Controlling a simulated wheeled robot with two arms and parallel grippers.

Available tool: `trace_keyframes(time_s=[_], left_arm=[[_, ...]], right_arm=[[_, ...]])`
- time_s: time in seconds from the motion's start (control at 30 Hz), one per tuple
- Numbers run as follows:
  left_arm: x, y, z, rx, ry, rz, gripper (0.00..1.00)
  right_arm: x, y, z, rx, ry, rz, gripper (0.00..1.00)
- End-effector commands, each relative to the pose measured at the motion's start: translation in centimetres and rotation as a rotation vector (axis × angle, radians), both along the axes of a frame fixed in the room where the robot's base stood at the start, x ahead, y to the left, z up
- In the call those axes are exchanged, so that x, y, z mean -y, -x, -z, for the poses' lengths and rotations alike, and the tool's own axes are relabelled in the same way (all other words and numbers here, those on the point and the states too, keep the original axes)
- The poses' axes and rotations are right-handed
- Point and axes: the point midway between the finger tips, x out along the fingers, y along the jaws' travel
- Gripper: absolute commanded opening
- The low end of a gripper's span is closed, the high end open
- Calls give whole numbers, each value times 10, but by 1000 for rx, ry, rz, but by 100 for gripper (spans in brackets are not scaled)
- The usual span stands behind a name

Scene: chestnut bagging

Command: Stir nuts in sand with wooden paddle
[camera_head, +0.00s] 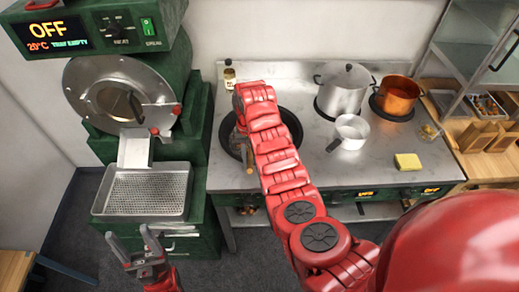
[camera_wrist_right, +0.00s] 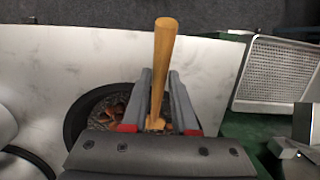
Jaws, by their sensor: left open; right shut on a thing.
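A dark round wok (camera_head: 292,122) sits on the steel counter, largely covered by my right arm in the head view. In the right wrist view, the wok (camera_wrist_right: 73,122) holds dark grainy sand with brown nuts (camera_wrist_right: 112,108) in it. My right gripper (camera_wrist_right: 160,76) is shut on the wooden handle of the paddle (camera_wrist_right: 165,45) over the wok. Part of the wooden handle also shows in the head view (camera_head: 249,154). My left gripper (camera_head: 130,237) is open and empty, in front of the perforated tray.
A green roasting machine (camera_head: 185,95) with a perforated tray (camera_head: 145,213) stands at left. A steel pot (camera_head: 343,88), a copper pot (camera_head: 398,95), a small saucepan (camera_head: 350,132) and a yellow sponge (camera_head: 407,161) are right of the wok. A small jar (camera_head: 229,77) stands behind it.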

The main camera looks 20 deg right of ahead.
Motion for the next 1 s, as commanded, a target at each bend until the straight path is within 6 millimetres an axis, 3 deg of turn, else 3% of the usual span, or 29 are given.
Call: trace_keyframes(time_s=[0.27, 0.7, 1.0], left_arm=[[0, 0, -10, 0, 0, 0, 62], [0, 0, -69, 0, 0, 0, 62], [0, 0, -59, 0, 0, 0, 62]], right_arm=[[-5, 6, -1, -4, 1, 2, 0], [30, 42, -4, -4, 2, 3, 0], [52, 42, 4, -1, 0, 3, 0]])
